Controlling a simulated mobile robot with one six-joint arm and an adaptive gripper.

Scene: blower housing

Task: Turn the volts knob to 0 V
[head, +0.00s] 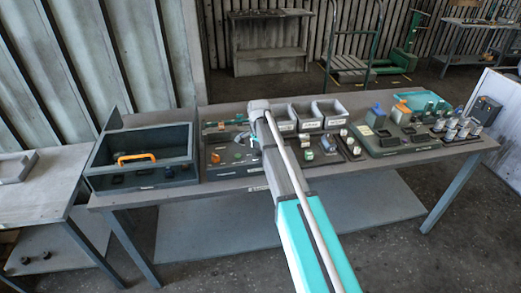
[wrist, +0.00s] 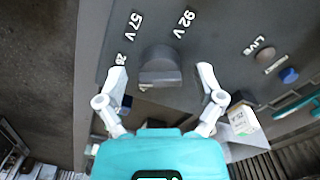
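The volts knob (wrist: 160,62) is a dark grey knob in the middle of the wrist view, on a grey panel (wrist: 215,25). White marks "57 V" and "92 V" stand above it, and a partly covered mark starting with "2" is at its left. No 0 V mark is readable, and I cannot tell which mark the knob points to. My gripper (wrist: 162,80) is open, with one white finger on each side of the knob and gaps between. In the head view my arm covers the knob, and the gripper's fingers cannot be made out.
A "LIVE" label with a pale lamp (wrist: 265,55) and a blue button (wrist: 289,75) sit right of the knob. On the workbench (head: 440,160) are an open box with an orange handle (head: 136,158) at left, grey bins (head: 307,114) behind, and several small parts at right.

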